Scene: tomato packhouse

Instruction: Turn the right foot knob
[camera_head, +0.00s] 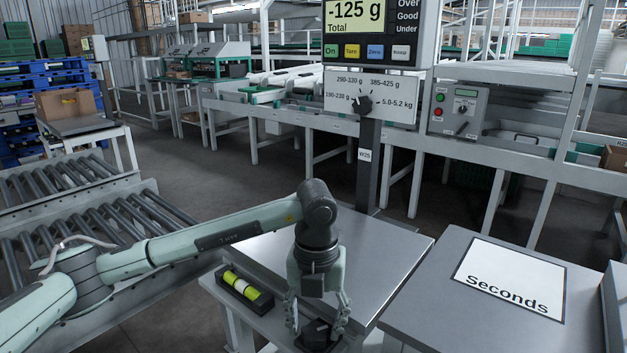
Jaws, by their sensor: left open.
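My left gripper (317,318) reaches down at the front edge of the weighing scale's grey platform (375,245). Its fingers are open and spread, pointing down. A black foot knob (316,336) shows low between and just below the fingertips, partly hidden by the gripper. I cannot tell whether the fingers touch it. A spirit level with a yellow-green vial (242,287) sits in a black holder left of the gripper. The scale's display (368,32) on the post reads -125 g. My right gripper is out of view.
A grey table with a "Seconds" sheet (510,278) stands right of the scale, across a narrow gap. A roller conveyor (90,215) lies at left. A plate with a selector dial (363,104) is on the post. A control box (458,110) hangs behind.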

